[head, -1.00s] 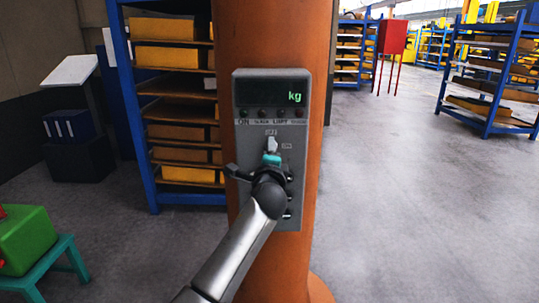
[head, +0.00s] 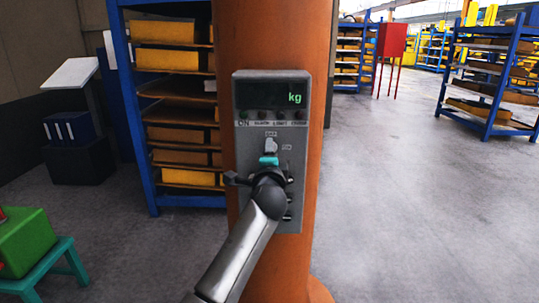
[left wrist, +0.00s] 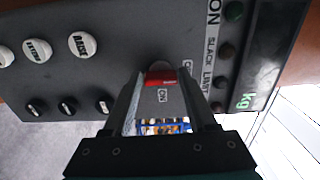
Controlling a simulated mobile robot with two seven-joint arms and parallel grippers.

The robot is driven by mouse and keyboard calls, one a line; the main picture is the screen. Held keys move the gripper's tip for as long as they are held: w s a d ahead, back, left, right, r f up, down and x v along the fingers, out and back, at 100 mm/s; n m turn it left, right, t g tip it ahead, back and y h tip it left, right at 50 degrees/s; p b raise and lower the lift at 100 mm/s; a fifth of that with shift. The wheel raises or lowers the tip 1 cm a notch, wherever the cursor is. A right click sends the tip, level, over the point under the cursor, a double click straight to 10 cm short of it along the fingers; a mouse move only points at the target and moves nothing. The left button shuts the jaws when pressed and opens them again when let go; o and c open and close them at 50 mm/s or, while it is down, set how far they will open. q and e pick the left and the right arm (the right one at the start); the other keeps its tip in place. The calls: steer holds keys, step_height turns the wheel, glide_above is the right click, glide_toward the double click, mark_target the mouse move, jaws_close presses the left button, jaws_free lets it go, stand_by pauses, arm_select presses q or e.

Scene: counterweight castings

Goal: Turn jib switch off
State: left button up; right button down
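The grey control panel (head: 240,205) is on an orange column, with a green "kg" display at its top. My left gripper (head: 270,150) is in front of the panel's middle, at the jib switch. An "ON" label (left wrist: 162,96) shows beside the handle; another label is partly covered by a finger. The fingers hide much of the switch, so its setting is unclear. My right gripper is not in view.
Several lamps (head: 262,115) run below the display. White push buttons, one marked RAISE (left wrist: 83,43), and black knobs (left wrist: 67,106) are elsewhere on the panel. A blue shelf (head: 130,100) stands behind at left, a green box (head: 25,240) lower left. Floor at right is clear.

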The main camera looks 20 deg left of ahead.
arm_select(q)
steer(key=o, duration=0.3)
steer(key=shift+o, duration=0.2)
steer(key=shift+s, duration=0.1)
steer(key=v, duration=1.5)
steer(key=shift+p, duration=0.35)
